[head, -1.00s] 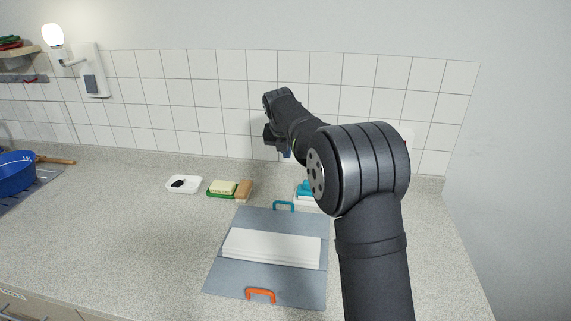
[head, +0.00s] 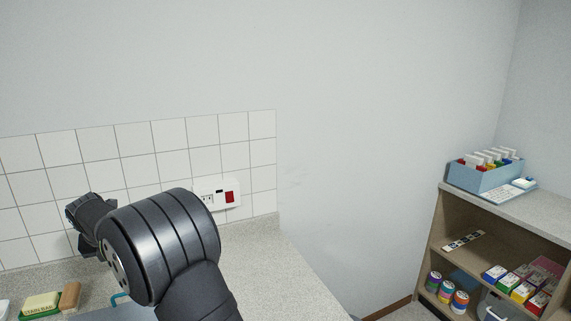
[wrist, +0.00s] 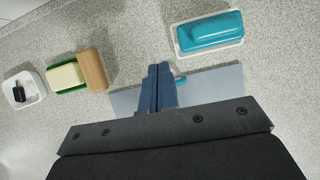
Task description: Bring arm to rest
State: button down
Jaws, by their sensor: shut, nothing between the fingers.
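My gripper (wrist: 158,88) shows in the wrist view with its two fingers pressed together and nothing held between them. It is over the counter (wrist: 65,125), with part of the grey board (wrist: 220,85) behind it. In the head view my arm is bent at the lower left, in front of the tiled wall. The gripper end there is mostly hidden by my arm's large joint.
A teal-lidded white dish (wrist: 210,32), a wooden-backed block (wrist: 92,70), a yellow bar on green (wrist: 66,76) and a white tray (wrist: 24,90) lie near my gripper. A wall socket (head: 217,196) is behind my arm. A shelf unit (head: 490,235) stands right, past a floor gap.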

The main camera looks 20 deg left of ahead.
jog(key=f, duration=0.2)
jog(key=d+f, duration=0.1)
jog(key=f, duration=0.1)
jog(key=s+f, duration=0.1)
jog(key=f, duration=0.1)
jog(key=shift+s+d+f, duration=0.1)
jog(key=shift+d+f, duration=0.1)
jog(key=shift+d, duration=0.05)
jog(key=shift+a+f, duration=0.1)
jog(key=shift+f, duration=0.45)
jog(key=shift+r, duration=0.15)
